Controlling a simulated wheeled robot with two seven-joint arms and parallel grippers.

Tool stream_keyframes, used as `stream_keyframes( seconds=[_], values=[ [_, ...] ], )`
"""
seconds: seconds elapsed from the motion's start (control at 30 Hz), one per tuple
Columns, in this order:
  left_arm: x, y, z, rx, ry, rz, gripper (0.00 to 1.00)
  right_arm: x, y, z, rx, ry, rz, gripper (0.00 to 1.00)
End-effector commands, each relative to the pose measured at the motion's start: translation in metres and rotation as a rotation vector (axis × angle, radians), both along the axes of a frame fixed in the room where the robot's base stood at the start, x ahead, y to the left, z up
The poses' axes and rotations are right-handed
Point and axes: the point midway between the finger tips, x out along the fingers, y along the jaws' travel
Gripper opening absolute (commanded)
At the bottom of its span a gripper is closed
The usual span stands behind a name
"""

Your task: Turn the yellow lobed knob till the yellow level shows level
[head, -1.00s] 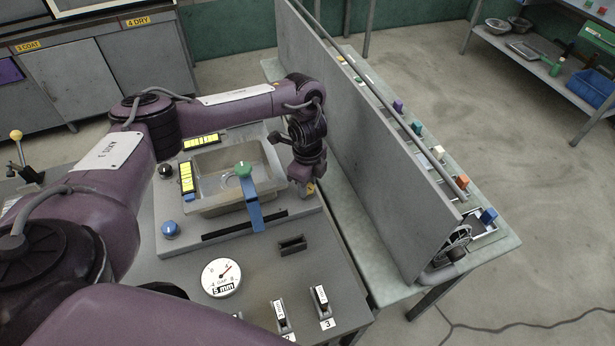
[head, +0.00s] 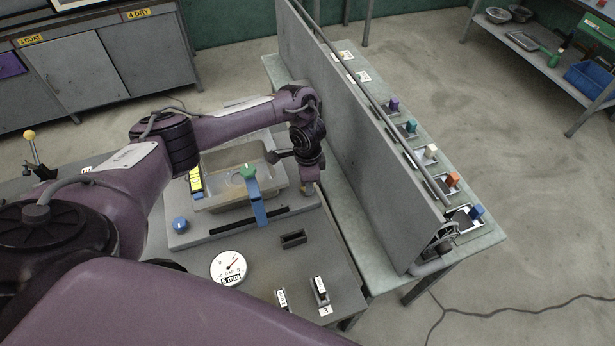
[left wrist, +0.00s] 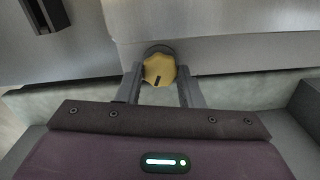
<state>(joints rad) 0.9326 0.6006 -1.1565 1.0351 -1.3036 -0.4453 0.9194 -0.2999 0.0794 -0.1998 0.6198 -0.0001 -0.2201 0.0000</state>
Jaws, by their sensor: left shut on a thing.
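The yellow lobed knob (left wrist: 159,69) has a dark mark on its face, pointing down and slightly left in the left wrist view. It is on the side of the grey sink unit. My left gripper (left wrist: 160,82) is shut on it, one finger on each side. In the head view my left gripper (head: 307,187) is at the right edge of the sink unit and mostly hides the knob. A yellow level (head: 196,180) stands at the sink's left rim, partly hidden by my arm. Its bubble is too small to read. My right gripper is not in view.
A blue knob (head: 180,223), a dial (head: 228,268) and switches (head: 320,289) are in front. A tall grey panel (head: 365,150) stands close to the right of my left gripper.

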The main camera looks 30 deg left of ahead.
Motion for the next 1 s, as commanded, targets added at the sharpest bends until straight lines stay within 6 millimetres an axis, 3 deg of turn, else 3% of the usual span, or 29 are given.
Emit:
stream_keyframes(
  seconds=[0.5, 0.53, 0.7, 1.0],
  values=[
    [-0.0015, -0.0004, -0.002, 0.0, 0.004, 0.019, 0.11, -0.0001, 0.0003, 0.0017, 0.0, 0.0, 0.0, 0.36],
    [-0.0015, -0.0004, -0.0021, 0.0, 0.004, 0.019, 0.35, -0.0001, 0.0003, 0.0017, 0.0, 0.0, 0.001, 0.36],
    [-0.001, -0.0004, -0.0015, 0.0, 0.002, 0.018, 0.55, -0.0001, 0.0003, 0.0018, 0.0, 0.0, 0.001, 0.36],
    [-0.0001, -0.0003, 0.0014, -0.001, 0.001, 0.018, 0.55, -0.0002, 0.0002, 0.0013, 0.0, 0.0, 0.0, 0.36]
  ],
)
